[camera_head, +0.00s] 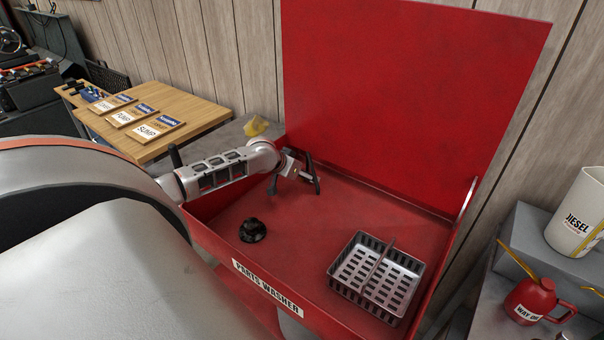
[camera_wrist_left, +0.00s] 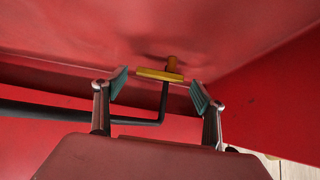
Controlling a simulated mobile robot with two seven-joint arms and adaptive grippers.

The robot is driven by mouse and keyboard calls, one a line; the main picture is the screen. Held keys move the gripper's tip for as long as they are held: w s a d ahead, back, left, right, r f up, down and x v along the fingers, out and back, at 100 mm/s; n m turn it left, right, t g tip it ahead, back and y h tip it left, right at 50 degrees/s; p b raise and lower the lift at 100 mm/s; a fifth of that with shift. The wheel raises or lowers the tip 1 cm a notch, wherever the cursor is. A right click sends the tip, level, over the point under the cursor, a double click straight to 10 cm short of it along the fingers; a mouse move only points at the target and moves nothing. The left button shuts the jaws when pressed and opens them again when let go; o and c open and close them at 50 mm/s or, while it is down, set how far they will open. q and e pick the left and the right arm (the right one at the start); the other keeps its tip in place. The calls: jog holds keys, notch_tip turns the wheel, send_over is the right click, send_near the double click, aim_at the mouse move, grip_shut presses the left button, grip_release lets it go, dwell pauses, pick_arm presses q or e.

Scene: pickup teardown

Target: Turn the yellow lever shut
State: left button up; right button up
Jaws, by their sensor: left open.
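The yellow lever (camera_wrist_left: 160,75) shows in the left wrist view as a short flat bar with a small round stub, on the end of a bent black pipe (camera_wrist_left: 138,121). I cannot make out the lever in the head view. My left gripper (camera_head: 294,181) is inside the red parts washer, near its back wall. In the wrist view the left gripper (camera_wrist_left: 160,90) is open, its teal-padded fingers standing apart on either side of the lever. The lever lies between the fingertips or a little beyond them; no contact shows. My right gripper is in neither view.
The red parts washer (camera_head: 352,208) has a raised lid (camera_head: 410,80). A metal basket (camera_head: 376,278) and a black part (camera_head: 252,231) sit on its floor. A wooden bench (camera_head: 195,112) stands left; a red oil can (camera_head: 530,300) and a diesel container (camera_head: 580,215) stand right.

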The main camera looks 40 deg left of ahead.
pick_arm(q)
jog(key=shift+w+f, duration=0.1)
jog(key=shift+c, duration=0.3)
jog(key=c, duration=1)
jog(key=shift+c, duration=0.2)
